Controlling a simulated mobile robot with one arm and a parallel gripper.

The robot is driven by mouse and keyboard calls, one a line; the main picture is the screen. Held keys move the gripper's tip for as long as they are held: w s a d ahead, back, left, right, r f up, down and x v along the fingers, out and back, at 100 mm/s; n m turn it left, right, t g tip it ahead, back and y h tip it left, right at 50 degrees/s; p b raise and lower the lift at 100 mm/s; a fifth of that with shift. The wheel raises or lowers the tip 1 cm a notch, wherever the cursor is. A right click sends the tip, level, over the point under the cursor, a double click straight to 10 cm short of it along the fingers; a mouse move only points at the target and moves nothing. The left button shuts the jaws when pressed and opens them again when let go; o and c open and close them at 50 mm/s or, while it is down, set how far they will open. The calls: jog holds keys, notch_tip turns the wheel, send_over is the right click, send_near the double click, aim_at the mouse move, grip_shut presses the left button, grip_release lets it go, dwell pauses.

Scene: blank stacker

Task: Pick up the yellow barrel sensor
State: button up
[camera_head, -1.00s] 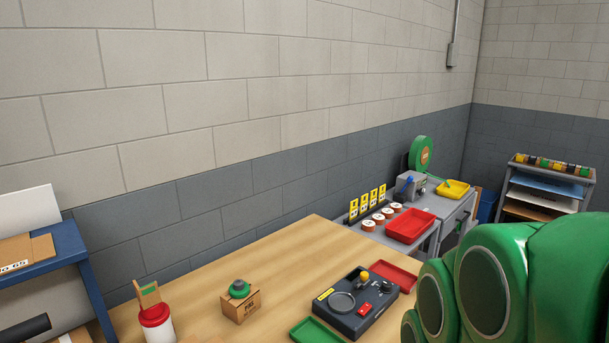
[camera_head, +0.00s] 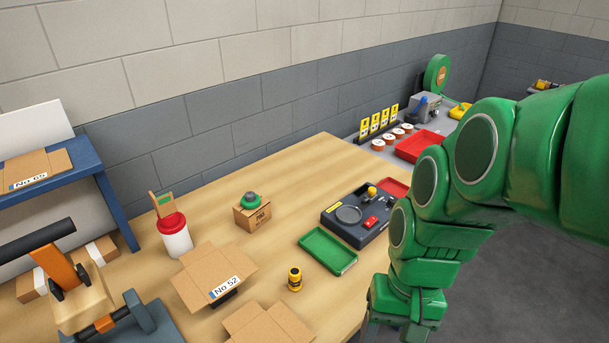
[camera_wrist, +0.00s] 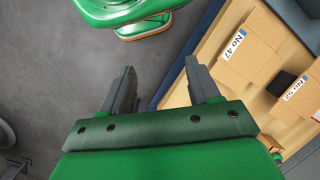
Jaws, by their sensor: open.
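The yellow barrel sensor (camera_head: 295,279), a small upright yellow cylinder with black bands, stands on the wooden table in the head view. It is between the cardboard blank marked No 52 and the green tray. My gripper (camera_wrist: 161,68) is open and empty in the wrist view, its two dark fingers spread over the floor beside the table edge. In the head view my green arm hangs at the right, past the table's edge, and its fingers are hidden or out of frame. I cannot clearly make out the sensor in the wrist view.
Cardboard blanks (camera_head: 214,276) lie left of the sensor; a green tray (camera_head: 328,251) and a black device (camera_head: 360,213) with a yellow knob stand behind and right. A white tub (camera_head: 175,239) and a small box (camera_head: 252,214) stand farther back. Bare wood surrounds the sensor.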

jog(key=w+a+f+m+g+y, duration=0.1)
jog(key=w+a+f+m+y, duration=0.45)
jog(key=w+a, duration=0.5)
jog(key=m+t+y, duration=0.2)
jog(key=m+y, duration=0.4)
jog(key=m, duration=0.3)
send_near(289, 284)
jog(key=a+r, duration=0.1)
jog(key=s+a+r, duration=0.1)
jog(key=r, duration=0.1)
jog(key=shift+s+a, duration=0.1)
jog(key=shift+w+f+m, duration=0.3)
jog(key=shift+f+m, duration=0.05)
jog(key=shift+m, duration=0.1)
jog(key=shift+x, duration=3.85)
jog(key=shift+w, duration=0.1)
jog(key=c, duration=1)
jog(key=shift+r, duration=0.1)
